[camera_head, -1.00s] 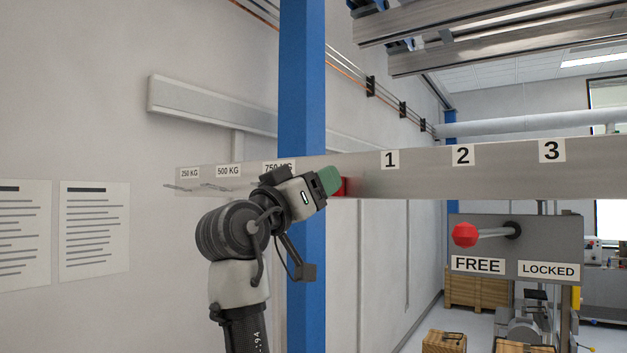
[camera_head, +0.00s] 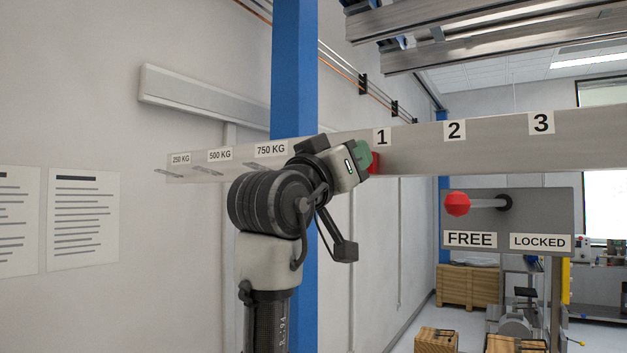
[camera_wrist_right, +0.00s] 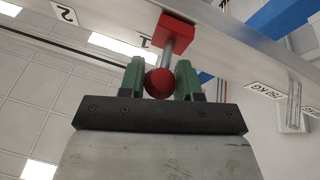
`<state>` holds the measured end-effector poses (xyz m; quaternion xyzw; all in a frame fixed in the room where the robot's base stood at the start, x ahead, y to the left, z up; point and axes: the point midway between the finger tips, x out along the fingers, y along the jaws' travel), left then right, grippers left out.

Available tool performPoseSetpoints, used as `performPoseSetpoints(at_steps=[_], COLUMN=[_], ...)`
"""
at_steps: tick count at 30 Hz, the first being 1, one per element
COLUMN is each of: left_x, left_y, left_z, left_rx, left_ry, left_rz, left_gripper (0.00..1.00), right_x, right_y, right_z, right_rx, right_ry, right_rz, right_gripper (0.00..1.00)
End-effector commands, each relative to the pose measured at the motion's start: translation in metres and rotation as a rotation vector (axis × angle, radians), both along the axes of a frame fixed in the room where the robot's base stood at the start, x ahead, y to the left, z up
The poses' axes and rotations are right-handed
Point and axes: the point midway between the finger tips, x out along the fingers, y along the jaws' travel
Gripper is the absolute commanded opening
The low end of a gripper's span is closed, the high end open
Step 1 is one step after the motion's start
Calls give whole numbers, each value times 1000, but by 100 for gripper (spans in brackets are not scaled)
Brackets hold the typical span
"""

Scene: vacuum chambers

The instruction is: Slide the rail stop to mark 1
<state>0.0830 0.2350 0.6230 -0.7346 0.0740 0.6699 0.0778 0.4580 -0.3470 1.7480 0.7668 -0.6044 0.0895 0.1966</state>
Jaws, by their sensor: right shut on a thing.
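The rail stop is a red block (camera_head: 374,163) on the grey beam (camera_head: 470,157). It sits just below the mark 1 label (camera_head: 382,138), with its visible part a little left of the label's centre. In the right wrist view the red block (camera_wrist_right: 174,33) has a short metal stem ending in a red ball knob (camera_wrist_right: 159,82). My right gripper (camera_wrist_right: 160,78) has its green fingers shut on the knob. It also shows in the head view (camera_head: 362,157), where it hides the knob. My left gripper is not in view.
Marks 2 (camera_head: 454,131) and 3 (camera_head: 541,123) lie farther right on the beam. The 750 KG label (camera_head: 271,149) is to the left. Below the beam, a panel carries a red-knobbed lever (camera_head: 458,203) on the FREE side. A blue column (camera_head: 295,80) stands behind my arm.

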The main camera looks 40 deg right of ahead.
Motion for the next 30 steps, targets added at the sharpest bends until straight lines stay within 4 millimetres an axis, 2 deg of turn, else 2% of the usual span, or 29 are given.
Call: performPoseSetpoints(at_steps=[1,4,14,15,19,30], left_x=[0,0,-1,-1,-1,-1], left_y=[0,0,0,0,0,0], left_z=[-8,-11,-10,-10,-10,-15], left_rx=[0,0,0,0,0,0], left_ry=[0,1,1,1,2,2], left_rz=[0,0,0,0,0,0], left_gripper=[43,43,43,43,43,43], right_x=[-10,-21,-23,-23,-22,-23], right_y=[-4,-8,-9,-9,-9,-3], right_z=[-4,-2,0,0,0,-4], right_rx=[2,0,0,0,-1,-2], right_ry=[-6,-4,-1,0,0,0], right_rz=[-1,-2,-2,-1,-1,1], right_gripper=[0,0,0,38,58,58])
